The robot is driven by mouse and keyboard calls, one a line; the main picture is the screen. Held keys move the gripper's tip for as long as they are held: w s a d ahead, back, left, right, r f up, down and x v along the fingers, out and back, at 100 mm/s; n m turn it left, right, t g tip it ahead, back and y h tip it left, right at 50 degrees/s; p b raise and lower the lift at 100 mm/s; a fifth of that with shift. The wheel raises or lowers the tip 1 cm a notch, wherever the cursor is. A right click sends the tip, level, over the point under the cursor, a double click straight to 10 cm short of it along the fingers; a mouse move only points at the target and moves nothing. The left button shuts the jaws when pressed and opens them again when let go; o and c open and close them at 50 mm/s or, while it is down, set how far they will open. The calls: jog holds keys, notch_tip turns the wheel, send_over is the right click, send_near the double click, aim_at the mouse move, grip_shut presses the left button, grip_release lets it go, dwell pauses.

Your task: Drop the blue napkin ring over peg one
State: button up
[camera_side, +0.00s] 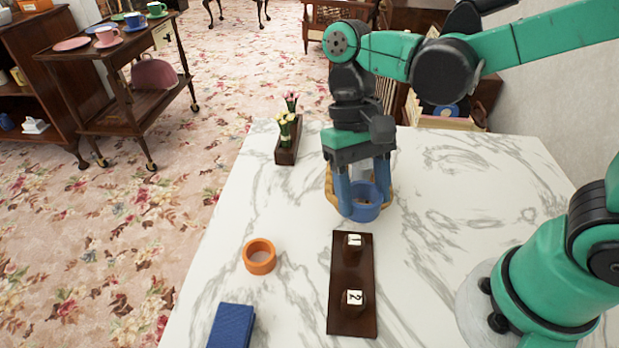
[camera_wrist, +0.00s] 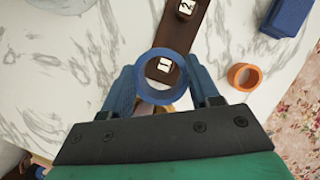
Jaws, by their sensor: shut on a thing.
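My gripper (camera_side: 363,190) is shut on the blue napkin ring (camera_side: 368,213), held between its two blue fingers, the opening facing up and down. In the side view it hangs beyond the far end of the dark wooden peg board (camera_side: 350,274). Peg one (camera_side: 353,246) is the farther peg, labelled 1; peg two (camera_side: 353,301) stands nearer the camera. In the wrist view, the "1" label of peg one (camera_wrist: 165,66) shows through the opening of the ring (camera_wrist: 181,88). The ring is apart from the peg in the side view.
An orange ring (camera_side: 259,257) lies left of the board, with a folded blue cloth (camera_side: 232,325) nearer the camera. A tan object (camera_side: 388,197), partly hidden, sits behind my fingers. A flower planter (camera_side: 287,150) stands at the far left edge.

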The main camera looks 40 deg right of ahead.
aim_at(355, 240)
jog(key=shift+f, duration=2.85)
jog(key=shift+f, duration=2)
jog(key=o, duration=1.3)
jog(key=shift+o, duration=0.2)
jog(key=shift+v, duration=2.8)
